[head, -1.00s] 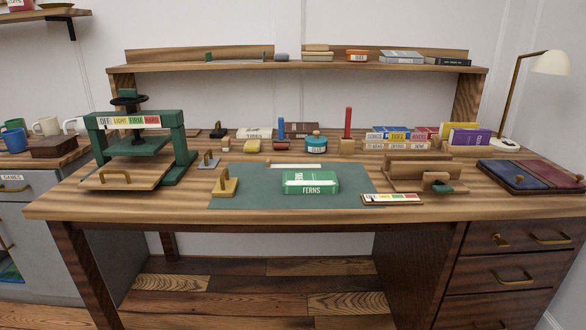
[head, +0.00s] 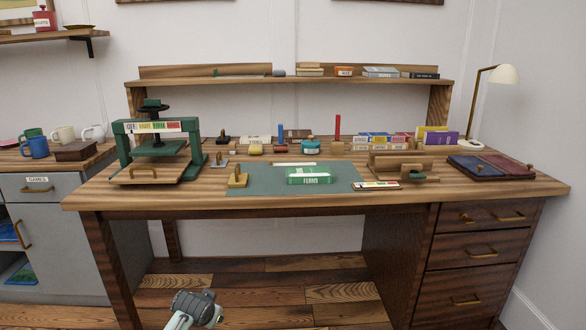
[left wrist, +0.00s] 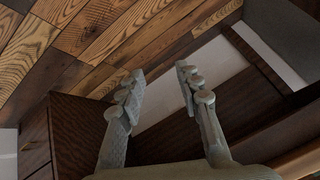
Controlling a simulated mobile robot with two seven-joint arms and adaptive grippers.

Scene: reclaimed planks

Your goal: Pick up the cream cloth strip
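A thin cream strip (head: 295,164) lies flat at the back of the green mat (head: 255,176), behind a green book labelled FERNS (head: 309,176). It looks like the cloth strip, but it is too small to tell its material. My left gripper shows at the bottom of the head view (head: 200,308), low in front of the desk and far from the strip. In the left wrist view its two fingers (left wrist: 160,76) are apart with nothing between them. My right gripper is in neither view.
The wooden desk (head: 250,201) has a green press (head: 160,140) at left and a brass-handled block (head: 238,179) on the mat. Drawers (head: 480,250) stand below right. Small items crowd the back.

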